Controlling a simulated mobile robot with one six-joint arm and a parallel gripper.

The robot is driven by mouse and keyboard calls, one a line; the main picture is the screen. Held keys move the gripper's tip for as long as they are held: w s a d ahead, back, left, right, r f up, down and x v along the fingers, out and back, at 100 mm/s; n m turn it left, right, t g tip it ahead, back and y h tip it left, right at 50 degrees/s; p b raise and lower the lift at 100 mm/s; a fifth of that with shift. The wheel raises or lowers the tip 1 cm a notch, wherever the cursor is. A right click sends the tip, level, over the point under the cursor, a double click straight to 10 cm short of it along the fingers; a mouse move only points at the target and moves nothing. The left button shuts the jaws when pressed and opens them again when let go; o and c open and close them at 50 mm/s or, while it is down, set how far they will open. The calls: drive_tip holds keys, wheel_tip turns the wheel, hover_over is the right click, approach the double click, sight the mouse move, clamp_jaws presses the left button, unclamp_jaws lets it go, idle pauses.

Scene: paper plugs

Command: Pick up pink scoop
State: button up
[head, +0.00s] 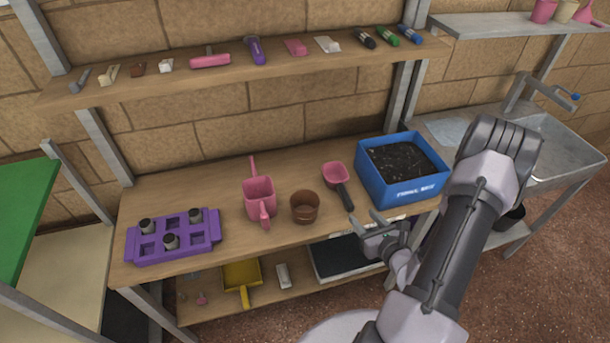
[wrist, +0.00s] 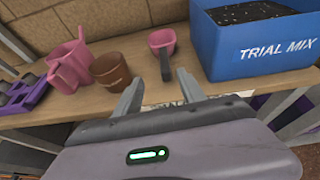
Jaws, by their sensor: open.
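The pink scoop (head: 336,177) lies on the wooden bench between a brown pot and a blue bin, its dark handle pointing toward the bench's front edge. In the wrist view the scoop (wrist: 162,40) is ahead of the gripper, its handle standing between the two fingertips in the picture. My gripper (head: 378,236) is open and empty, in front of the bench's front edge and apart from the scoop. In the wrist view my gripper (wrist: 158,82) shows both fingers spread, with nothing between them.
The brown pot (head: 305,208) and pink watering can (head: 259,196) stand left of the scoop. The blue bin (head: 376,185) of dark mix stands close on its right. A purple tray (head: 150,246) sits at the bench's left end. A shelf (head: 130,92) with small tools runs above.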

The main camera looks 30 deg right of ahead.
sight(343, 195)
drive_tip(key=shift+m, duration=0.3)
drive_tip(key=b+x, duration=0.1)
drive_tip(key=x, duration=0.4)
drive_tip(key=f+b+x, duration=0.1)
drive_tip(key=x, duration=0.5)
drive_tip(key=b+x, duration=0.2)
drive_tip(key=x, duration=0.3)
drive_tip(key=shift+s+d+f, duration=0.15)
drive_tip(key=shift+d+f, duration=0.1)
drive_tip(key=shift+d, duration=0.2)
drive_tip(key=shift+w+d, duration=0.15)
drive_tip(key=shift+w, duration=0.25)
clamp_jaws()
